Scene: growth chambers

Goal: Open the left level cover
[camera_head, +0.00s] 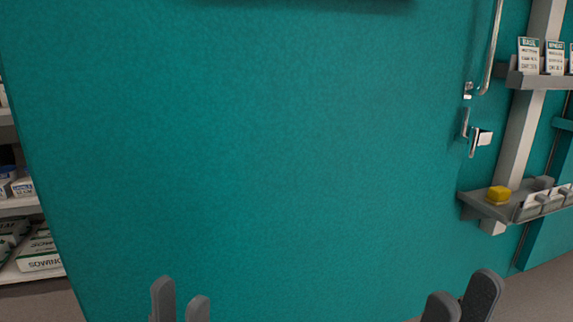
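A large flat teal panel (250,150) fills most of the head view. I cannot tell whether it is part of the left level cover, and no separate cover is clearly recognizable. A long metal bar handle (492,45) and a smaller metal latch (473,138) are at its right side. My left gripper (180,302) is at the bottom edge, left of centre, with its fingers apart and nothing between them. My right gripper (461,300) is at the bottom right, its fingertips apart and empty. Both are low in front of the panel; their bases are out of frame.
At the right, a grey rack post (519,140) carries an upper shelf (540,82) with seed packets and a lower tray (490,208) with a yellow block (498,195). Shelves with bags and boxes (38,252) stand at the left. Grey floor (545,290) shows at the lower right.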

